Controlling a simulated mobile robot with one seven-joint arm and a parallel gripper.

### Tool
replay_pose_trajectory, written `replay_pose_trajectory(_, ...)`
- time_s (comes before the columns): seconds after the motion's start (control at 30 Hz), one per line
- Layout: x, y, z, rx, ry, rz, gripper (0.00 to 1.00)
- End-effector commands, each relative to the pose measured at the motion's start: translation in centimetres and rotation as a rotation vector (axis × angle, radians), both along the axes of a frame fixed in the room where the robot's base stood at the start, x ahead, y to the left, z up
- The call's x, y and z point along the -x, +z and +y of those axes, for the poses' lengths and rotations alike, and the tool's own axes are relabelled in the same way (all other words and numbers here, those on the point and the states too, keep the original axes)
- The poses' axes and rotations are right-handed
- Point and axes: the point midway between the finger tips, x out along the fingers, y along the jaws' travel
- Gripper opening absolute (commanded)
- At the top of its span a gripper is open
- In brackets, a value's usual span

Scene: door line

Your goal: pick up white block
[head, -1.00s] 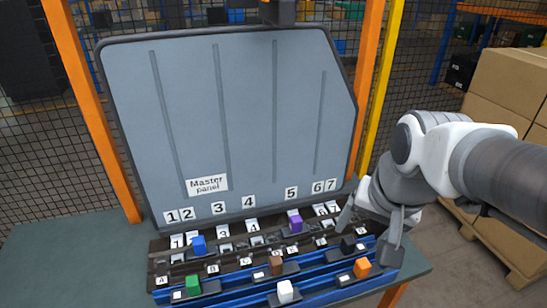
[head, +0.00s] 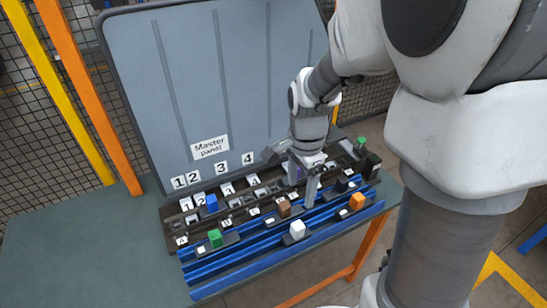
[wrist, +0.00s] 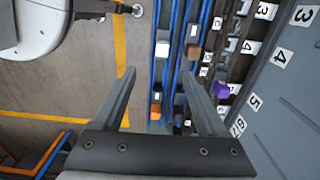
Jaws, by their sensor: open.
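The white block (head: 297,230) stands upright on a dark holder on the front blue rail, in the lower middle of the head view. In the wrist view the white block (wrist: 162,50) shows near the top, beyond the fingertips and roughly in line with the gap between them. My gripper (head: 302,188) is open and points down over the rails, behind the white block and to its right in the head view. In the wrist view nothing is between the fingers of my gripper (wrist: 158,75).
A brown block (head: 283,208) stands behind the white one. Green (head: 215,238), blue (head: 211,202) and orange (head: 357,201) blocks stand nearby. A purple block (wrist: 221,90) is near the panel. The upright grey panel (head: 200,90) rises behind. The table's left part (head: 90,250) is bare.

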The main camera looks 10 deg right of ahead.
Motion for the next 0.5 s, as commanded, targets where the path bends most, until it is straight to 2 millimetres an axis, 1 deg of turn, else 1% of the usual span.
replay_pose_trajectory(0.07,0.0,-0.7,0.0,0.001,-0.008,0.004,0.75)
replay_pose_trajectory(0.17,0.0,-2.4,0.0,0.002,-0.008,0.008,0.75)
replay_pose_trajectory(0.3,0.1,-5.5,-0.1,0.002,-0.006,0.009,0.75)
replay_pose_trajectory(0.5,0.0,-9.5,-0.1,0.002,-0.006,0.008,0.75)
